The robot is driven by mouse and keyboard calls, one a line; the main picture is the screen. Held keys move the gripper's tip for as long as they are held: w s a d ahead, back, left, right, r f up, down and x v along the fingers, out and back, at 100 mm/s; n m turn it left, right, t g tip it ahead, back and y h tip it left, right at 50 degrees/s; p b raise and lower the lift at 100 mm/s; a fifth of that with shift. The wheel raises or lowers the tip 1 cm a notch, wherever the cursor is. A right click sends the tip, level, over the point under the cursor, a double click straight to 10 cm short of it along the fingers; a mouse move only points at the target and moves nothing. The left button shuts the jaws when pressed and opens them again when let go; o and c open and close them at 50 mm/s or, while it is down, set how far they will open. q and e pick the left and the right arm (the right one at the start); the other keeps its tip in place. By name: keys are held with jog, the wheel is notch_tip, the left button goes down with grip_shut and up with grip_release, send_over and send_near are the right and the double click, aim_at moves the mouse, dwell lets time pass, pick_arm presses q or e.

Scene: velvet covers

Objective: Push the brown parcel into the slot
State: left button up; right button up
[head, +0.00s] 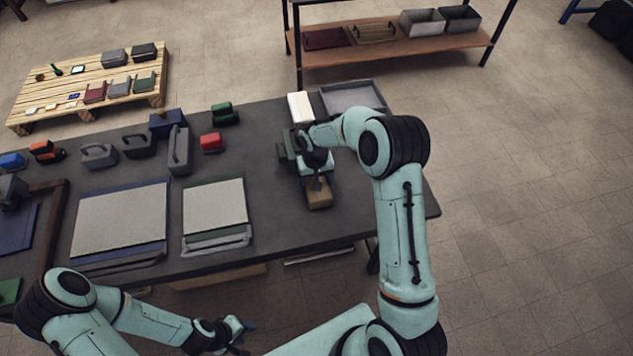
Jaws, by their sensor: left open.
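The brown parcel (319,198) is a small box on the dark table, near its front edge right of centre. My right arm reaches over the table, and my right gripper (316,184) is down at the parcel's far end. Whether it touches the parcel, and how its fingers stand, I cannot tell. My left gripper (243,332) is open and empty, low in front of the table, away from the parcel. A dark green-grey block (287,150) stands just behind and left of the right gripper, partly hidden. I cannot make out the slot clearly; my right arm covers that area.
On the dark table (270,180) lie two pale panels (122,222) (214,207), a red block (211,142), a white box (301,107) and a grey tray (352,97). Several grey handled blocks stand at left. A wooden pallet (60,100) and a shelf (400,50) are behind.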

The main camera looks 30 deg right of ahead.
jog(key=shift+w, duration=0.35)
jog(key=shift+s, duration=0.1)
dwell(0.3)
jog(key=o, duration=1.2)
jog(key=shift+r, duration=0.1)
notch_tip(320, 180, up, 13)
jog(key=shift+r, duration=0.15)
